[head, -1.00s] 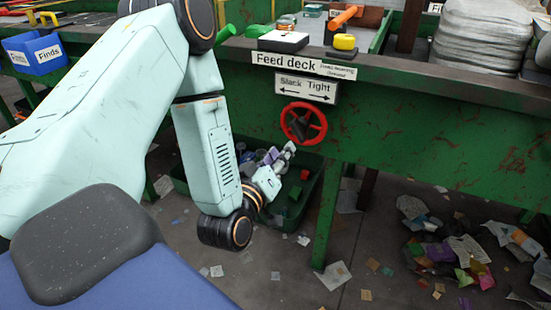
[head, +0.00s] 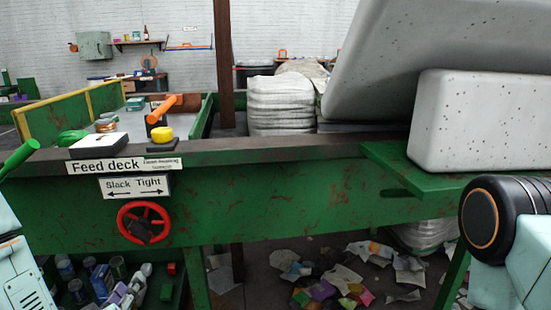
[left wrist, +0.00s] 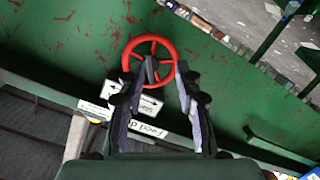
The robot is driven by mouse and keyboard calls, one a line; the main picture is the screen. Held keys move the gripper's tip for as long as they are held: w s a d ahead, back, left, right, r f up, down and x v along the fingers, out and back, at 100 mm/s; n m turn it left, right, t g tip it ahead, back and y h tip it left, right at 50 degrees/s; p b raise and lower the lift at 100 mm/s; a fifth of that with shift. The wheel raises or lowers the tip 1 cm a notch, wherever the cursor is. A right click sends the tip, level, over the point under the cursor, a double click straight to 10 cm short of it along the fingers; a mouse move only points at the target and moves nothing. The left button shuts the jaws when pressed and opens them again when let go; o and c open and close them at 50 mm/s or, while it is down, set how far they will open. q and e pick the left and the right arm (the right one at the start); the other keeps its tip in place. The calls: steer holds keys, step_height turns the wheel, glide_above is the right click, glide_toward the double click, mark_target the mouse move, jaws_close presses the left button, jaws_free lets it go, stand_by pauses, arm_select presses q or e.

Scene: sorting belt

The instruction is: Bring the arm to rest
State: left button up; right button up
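My left gripper (left wrist: 156,82) is open and empty in the left wrist view, its two dark fingers spread apart. The red handwheel (left wrist: 149,62) shows beyond the fingertips, with clear space around it. In the head view the handwheel (head: 144,222) is on the green front under the Slack/Tight sign (head: 136,187), and no gripper touches it. Only a pale piece of my left arm shows at the lower left edge there; its gripper is out of that picture. A joint of my right arm stands at the right edge. My right gripper is not in view.
The feed deck edge (head: 300,150) runs across the head view. A yellow-topped button (head: 162,133), an orange-handled tool and a green handle (head: 20,157) are at the left. Large pale speckled blocks (head: 490,120) rise at the right. Litter lies on the floor below.

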arm_select(q)
steer(key=s+d+f+m+g+h+p, duration=0.2)
steer(key=s+d+f+m+g+h, duration=0.3)
steer(key=s+f+g, duration=0.6)
steer(key=s+d+f+m+g+p, duration=0.1)
steer(key=s+d+f+g+p, duration=0.1)
steer(key=s, duration=0.6)
steer(key=s+d+f+m+g+y+p, duration=0.1)
steer(key=s+d+f+g, duration=0.1)
steer(key=s, duration=0.6)
steer(key=shift+s+d+f+m+g+y+p, duration=0.3)
steer(key=shift+d+m+p, duration=0.1)
steer(key=shift+s+a, duration=0.1)
